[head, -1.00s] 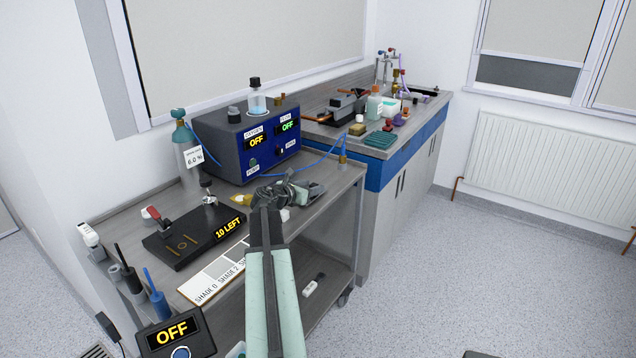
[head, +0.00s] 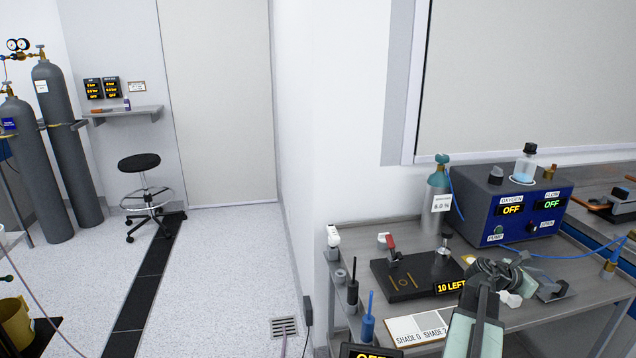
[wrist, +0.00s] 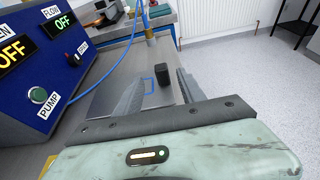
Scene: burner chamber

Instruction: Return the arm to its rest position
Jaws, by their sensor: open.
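My gripper (head: 548,284) is at the lower right of the head view, at the end of my pale green arm. It hangs over the right part of the grey cart (head: 577,283), in front of the blue oxygen and flow box (head: 524,208). In the wrist view, the two grey fingers (wrist: 160,95) stand apart with nothing held between them. A small black block (wrist: 162,75) shows between the fingers in that view, and I cannot tell its distance. The box's OFF display and green pump button (wrist: 38,95) are at the left there.
The cart also holds a black plate (head: 408,277) marked "10 LEFT", a shade card (head: 418,326) and a small green gas cylinder (head: 437,200). A stool (head: 145,185) and tall grey cylinders (head: 62,130) stand at the far left. The floor between (head: 220,270) is open.

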